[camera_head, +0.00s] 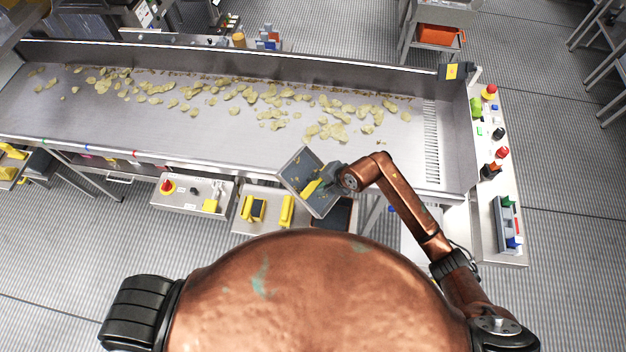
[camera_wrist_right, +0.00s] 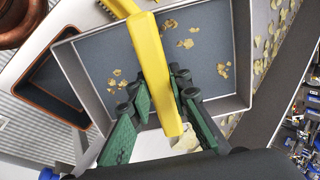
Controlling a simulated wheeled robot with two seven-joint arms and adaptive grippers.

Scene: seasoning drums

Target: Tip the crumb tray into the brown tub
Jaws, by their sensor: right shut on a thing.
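The grey crumb tray (camera_head: 303,167) is held tilted in the air by the front edge of the conveyor in the head view. My right gripper (camera_head: 318,187) is shut on its yellow handle (camera_wrist_right: 148,50). In the right wrist view, the green finger pads (camera_wrist_right: 162,90) sit on both sides of the handle. Several yellow crumbs (camera_wrist_right: 185,43) lie on the tray's floor (camera_wrist_right: 90,62). A dark tub with a brown rim (camera_wrist_right: 38,64) stands beside and below the tray; in the head view the tub (camera_head: 346,212) is partly hidden by the tray. My left gripper is out of view.
The conveyor (camera_head: 200,130) holds many scattered chips. A steel shelf (camera_head: 262,192) with yellow-handled items (camera_head: 287,211) is left of the tray. A button box (camera_head: 192,193) stands farther left. A panel with buttons and a grey caddy (camera_head: 508,225) is at right.

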